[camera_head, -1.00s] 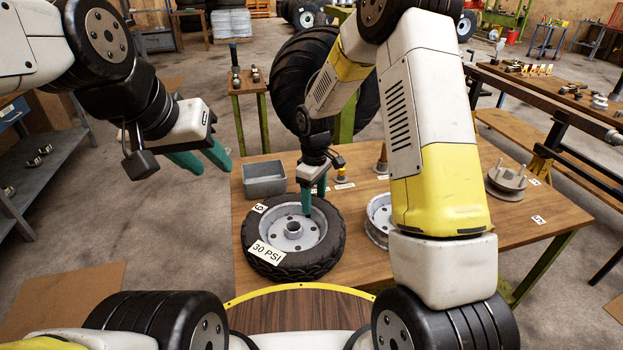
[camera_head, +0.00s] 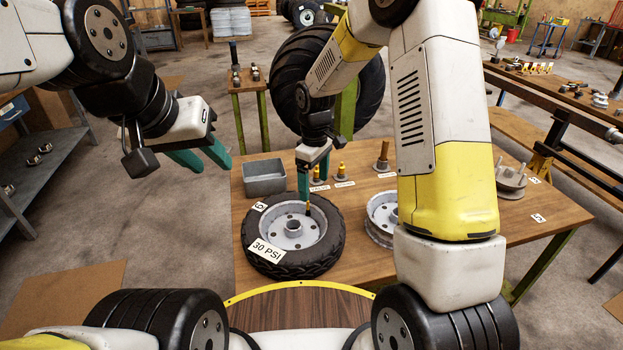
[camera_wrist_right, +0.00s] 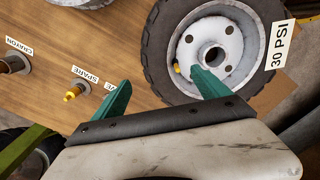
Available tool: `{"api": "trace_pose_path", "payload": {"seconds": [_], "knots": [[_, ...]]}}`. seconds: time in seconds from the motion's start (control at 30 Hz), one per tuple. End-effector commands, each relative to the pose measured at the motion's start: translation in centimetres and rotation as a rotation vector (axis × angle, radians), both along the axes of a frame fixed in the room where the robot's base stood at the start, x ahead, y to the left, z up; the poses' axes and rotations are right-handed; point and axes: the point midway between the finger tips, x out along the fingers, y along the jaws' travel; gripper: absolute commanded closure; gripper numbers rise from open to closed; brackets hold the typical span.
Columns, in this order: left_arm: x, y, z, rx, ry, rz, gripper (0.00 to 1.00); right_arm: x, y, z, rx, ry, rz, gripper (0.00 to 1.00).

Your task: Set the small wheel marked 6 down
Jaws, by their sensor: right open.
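The small wheel marked 6 (camera_head: 270,258) lies flat on the wooden table, a black tyre on a grey rim with a "30 PSI" label. It also shows in the right wrist view (camera_wrist_right: 158,45). A small dark and yellow-tipped piece (camera_head: 307,208) stands at the rim's far right part; its yellow tip shows in the right wrist view (camera_wrist_right: 176,68). My right gripper (camera_head: 313,190) is open and empty just above the wheel's far edge. My left gripper (camera_head: 203,160) is open and empty in the air left of the table.
A grey bin (camera_head: 264,185) stands behind the wheel. A bare rim (camera_head: 380,225) is close to its right, partly behind my right arm. Brass pieces, one by a "SPARE" label (camera_wrist_right: 85,80), stand behind. A large tyre (camera_head: 285,80) stands beyond the table.

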Motion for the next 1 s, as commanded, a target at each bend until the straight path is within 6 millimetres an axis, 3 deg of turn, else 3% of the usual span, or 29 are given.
{"api": "trace_pose_path", "payload": {"seconds": [0.2, 0.47, 0.57, 0.67, 0.8, 1.0], "knots": [[0.0, 0.0, 0.0, 0.0, 0.0, 0.0, 0.64, 0.1, 0.0, 4.6, 0.002, -0.004, -0.001, 0.14], [0.0, 0.0, 0.0, 0.0, 0.0, 0.0, 0.64, -0.2, -0.2, 7.4, 0.003, -0.007, -0.01, 0.14], [0.0, 0.0, 0.0, 0.0, 0.0, 0.0, 0.64, -1.0, -1.0, 9.5, 0.015, -0.034, -0.056, 0.14], [0.0, 0.0, 0.0, 0.0, 0.0, 0.0, 0.64, -2.9, -2.5, 12.8, 0.042, -0.085, -0.147, 0.14], [0.0, 0.0, 0.0, 0.0, 0.0, 0.0, 0.64, -7.1, -5.0, 17.5, 0.102, -0.17, -0.319, 0.14], [0.0, 0.0, 0.0, 0.0, 0.0, 0.0, 0.64, -14.1, -7.9, 21.8, 0.215, -0.282, -0.565, 0.14]]}}
